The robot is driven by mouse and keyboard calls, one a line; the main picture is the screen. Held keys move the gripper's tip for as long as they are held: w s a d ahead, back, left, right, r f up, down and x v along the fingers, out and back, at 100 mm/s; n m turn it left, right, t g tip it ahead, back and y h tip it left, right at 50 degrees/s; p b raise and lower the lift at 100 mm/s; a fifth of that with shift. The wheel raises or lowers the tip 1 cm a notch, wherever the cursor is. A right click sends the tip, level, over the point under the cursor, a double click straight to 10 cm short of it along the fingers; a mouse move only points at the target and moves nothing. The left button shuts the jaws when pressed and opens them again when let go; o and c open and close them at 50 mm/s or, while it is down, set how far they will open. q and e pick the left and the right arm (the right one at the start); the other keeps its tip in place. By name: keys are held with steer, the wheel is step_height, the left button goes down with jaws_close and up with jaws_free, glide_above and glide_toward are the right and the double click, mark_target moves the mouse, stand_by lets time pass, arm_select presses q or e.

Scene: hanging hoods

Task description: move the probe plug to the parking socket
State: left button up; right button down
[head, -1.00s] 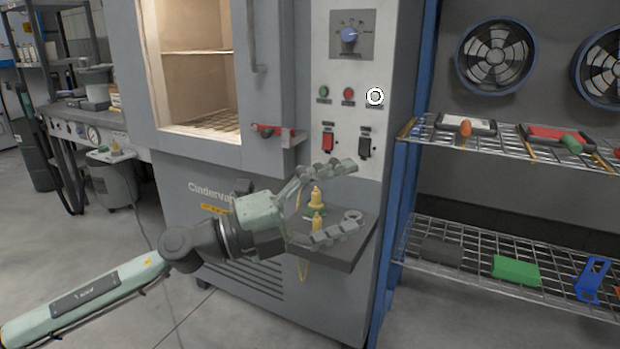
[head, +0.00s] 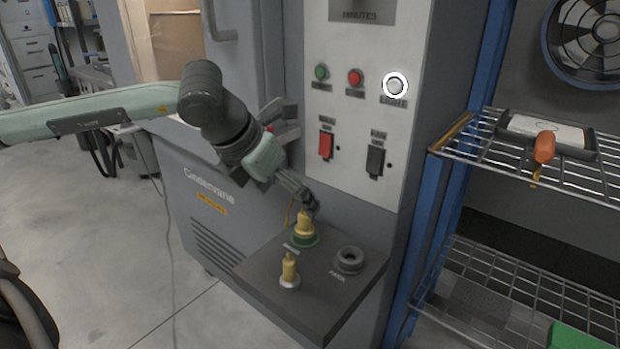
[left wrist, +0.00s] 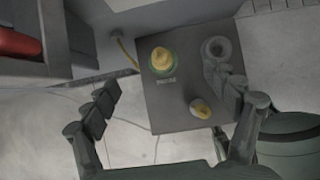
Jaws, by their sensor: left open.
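The yellow probe plug (head: 304,224) stands upright in a green-ringed socket (head: 303,239) at the back of the grey shelf. It also shows in the left wrist view (left wrist: 161,59). The parking socket (head: 349,259), a grey ring marked PARK, is empty at the shelf's right; in the left wrist view (left wrist: 215,48) a finger partly covers it. My left gripper (head: 308,207) is open, pointing down at the probe plug's top from above and behind. In the left wrist view the plug lies between the spread fingers, towards their tips. Contact cannot be told. My right gripper is out of view.
A yellow cord (left wrist: 127,52) hangs behind the probe plug. The panel with a red switch (head: 326,145) rises behind. A wire rack (head: 545,160) stands at the right.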

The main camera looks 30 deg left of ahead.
mark_target(301, 215)
arm_select(q)
steer(key=x, duration=0.5)
steer(key=shift+s+d, duration=0.1)
steer(key=shift+s, duration=0.1)
steer(key=x, duration=0.4)
steer(key=shift+w, duration=0.1)
steer(key=shift+w+f, duration=0.25)
steer(key=shift+f, duration=0.1)
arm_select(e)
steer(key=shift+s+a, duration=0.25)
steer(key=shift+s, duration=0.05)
arm_select(q)
steer(key=shift+c, duration=0.5)
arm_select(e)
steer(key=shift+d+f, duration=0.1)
arm_select(q)
steer(key=c, duration=1.7)
steer(key=shift+o, duration=0.2)
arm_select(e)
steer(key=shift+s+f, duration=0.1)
